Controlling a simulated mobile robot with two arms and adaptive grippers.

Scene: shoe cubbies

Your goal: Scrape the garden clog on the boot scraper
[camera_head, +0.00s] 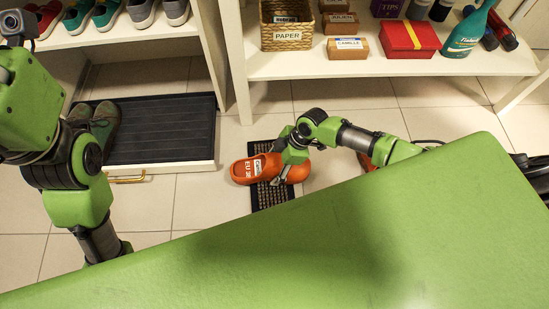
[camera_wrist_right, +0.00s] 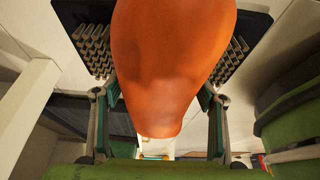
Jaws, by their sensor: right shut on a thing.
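The orange garden clog (camera_head: 246,170) with a white label is over the dark boot scraper (camera_head: 270,197) on the tiled floor in the head view. My right gripper (camera_head: 283,172) is shut on the clog. The right wrist view shows the clog (camera_wrist_right: 172,60) between the two fingers (camera_wrist_right: 160,122), with scraper bristles (camera_wrist_right: 93,48) behind it on both sides. I cannot tell whether the clog touches the bristles. A second orange thing (camera_head: 366,161) shows partly behind my right forearm. My left gripper is out of sight; only its arm shows.
A black boot tray (camera_head: 165,130) with dark green shoes (camera_head: 105,122) stands at the left. Floor left of the scraper is clear.

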